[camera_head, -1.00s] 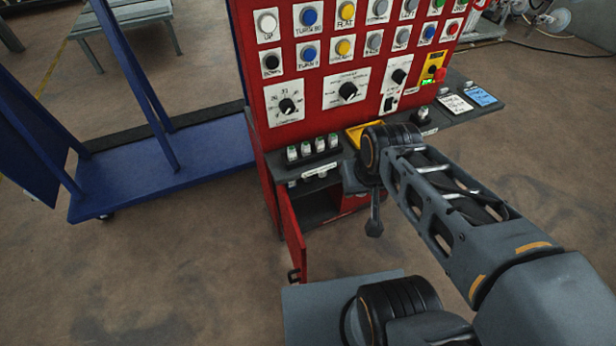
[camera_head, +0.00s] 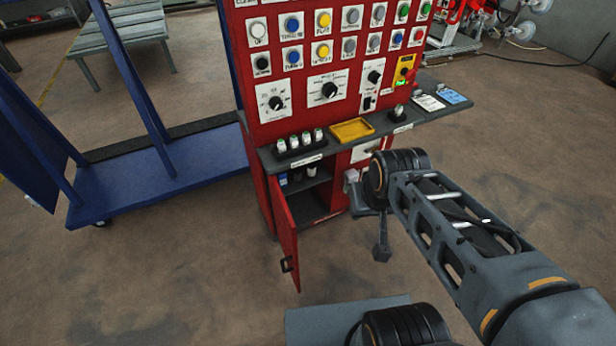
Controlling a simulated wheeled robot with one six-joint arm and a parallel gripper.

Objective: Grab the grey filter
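No item is clearly the grey filter. A small dark grey knob-like piece (camera_head: 398,112) stands on the shelf to the right of the yellow tray, but I cannot tell what it is. Inside the open red cabinet below are small items: a blue one (camera_head: 283,180) and a pale one (camera_head: 311,169), too small to identify. My gripper (camera_head: 381,252) seems to be the small dark part hanging beyond my arm's elbow, in front of the cabinet's right side. It appears apart from these items. Its fingers are not clear, so open or shut cannot be told.
The red control panel (camera_head: 300,110) rises behind a grey shelf (camera_head: 345,147). On the shelf are a black rack (camera_head: 301,152) with several white-and-green bottles and an empty yellow tray (camera_head: 352,130). The cabinet door (camera_head: 286,238) stands open frontward. A blue cart (camera_head: 160,178) is at left.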

